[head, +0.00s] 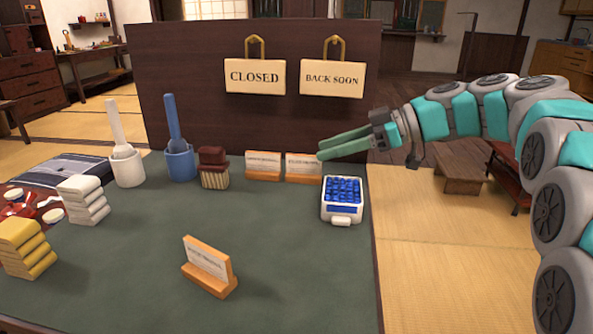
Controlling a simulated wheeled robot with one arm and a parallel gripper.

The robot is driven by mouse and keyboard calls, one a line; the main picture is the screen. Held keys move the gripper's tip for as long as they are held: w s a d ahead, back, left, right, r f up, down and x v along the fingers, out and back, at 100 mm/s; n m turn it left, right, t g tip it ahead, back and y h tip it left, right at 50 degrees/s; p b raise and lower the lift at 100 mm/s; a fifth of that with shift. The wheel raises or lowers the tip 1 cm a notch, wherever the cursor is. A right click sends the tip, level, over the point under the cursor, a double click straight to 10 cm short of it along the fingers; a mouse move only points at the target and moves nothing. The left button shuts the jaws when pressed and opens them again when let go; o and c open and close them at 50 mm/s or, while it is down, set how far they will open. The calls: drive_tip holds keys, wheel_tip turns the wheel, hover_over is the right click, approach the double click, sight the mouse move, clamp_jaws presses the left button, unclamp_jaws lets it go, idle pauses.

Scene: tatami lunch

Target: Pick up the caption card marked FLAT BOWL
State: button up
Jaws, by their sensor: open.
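Three white caption cards in orange-brown wooden holders stand on the green table top (130,290). The left back card (263,165) and the right back card (303,167) stand side by side near the dark upright board. The front card (208,262) stands alone, turned at an angle, near the table's front middle. The lettering on all of them is too small to read, so I cannot tell which is marked FLAT BOWL. My gripper (320,149) is open and empty, its green fingers pointing left. In the picture its fingertips overlap the top right of the right back card.
A white box with blue contents (342,198) stands below my gripper in the picture. A brown brush (213,168), blue pot (179,160), white pot (127,166) and folded cloths (84,200) stand leftward. Signs hang on the dark board (190,70). The table's front middle is mostly clear.

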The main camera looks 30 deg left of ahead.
sight(304, 155)
drive_tip(key=shift+w+f+p+x, duration=0.15)
drive_tip(key=shift+p+x, duration=0.1)
drive_tip(key=shift+x, duration=1.3)
drive_tip(key=shift+w+f+p+x, duration=0.15)
drive_tip(key=shift+p+x, duration=0.1)
drive_tip(key=shift+x, duration=1.3)
drive_tip(key=shift+d, duration=0.1)
clamp_jaws()
